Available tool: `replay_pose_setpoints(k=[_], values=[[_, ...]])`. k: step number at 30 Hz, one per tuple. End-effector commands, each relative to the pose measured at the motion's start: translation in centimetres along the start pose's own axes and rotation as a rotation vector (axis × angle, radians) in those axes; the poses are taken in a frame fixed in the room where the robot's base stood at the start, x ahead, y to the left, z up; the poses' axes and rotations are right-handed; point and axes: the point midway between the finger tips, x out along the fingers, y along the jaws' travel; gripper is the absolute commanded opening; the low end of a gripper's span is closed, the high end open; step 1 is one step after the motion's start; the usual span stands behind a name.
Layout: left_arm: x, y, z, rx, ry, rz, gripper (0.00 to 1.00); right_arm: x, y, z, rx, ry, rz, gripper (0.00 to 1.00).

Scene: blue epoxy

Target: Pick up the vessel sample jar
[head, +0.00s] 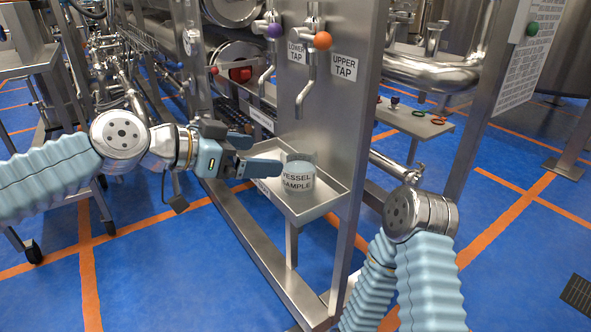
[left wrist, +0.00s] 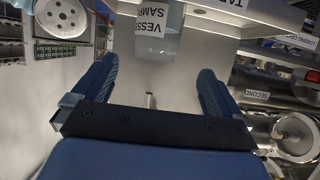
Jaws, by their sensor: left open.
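The vessel sample jar (head: 299,174) is a clear jar with a "VESSEL SAMPLE" label. It stands upright in a shallow metal tray (head: 322,208) on the steel frame. My left gripper (head: 272,168) is at the jar's left side in the head view, with its fingers pointing at it. In the left wrist view the jar (left wrist: 158,40) shows at the top, ahead of and between the two spread fingers (left wrist: 152,88). The left gripper is open and nothing is between its fingertips. My right arm shows at the lower right of the head view, but its gripper is not seen.
The lower tap (head: 268,60) with a purple knob and the upper tap (head: 308,75) with an orange knob hang from the panel above the tray. A steel upright stands just right of the tray. A side shelf (head: 415,120) holds small rings. Blue floor lies open at right.

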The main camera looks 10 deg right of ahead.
Motion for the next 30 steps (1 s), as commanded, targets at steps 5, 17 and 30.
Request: replay_pose_setpoints(k=[5, 17, 30], values=[[3.4, 0.1, -0.2, -0.001, 0.001, 0.004, 1.00, -0.5, -0.1, 0.0, 0.000, 0.001, 0.001, 0.54], [7.9, 0.6, -0.1, -0.002, 0.000, 0.003, 1.00, -0.9, -0.2, -0.1, 0.001, 0.003, 0.002, 0.54], [10.3, 0.5, 0.0, -0.003, 0.000, -0.001, 0.98, -1.0, -0.2, -0.1, 0.001, 0.003, 0.003, 0.54]])
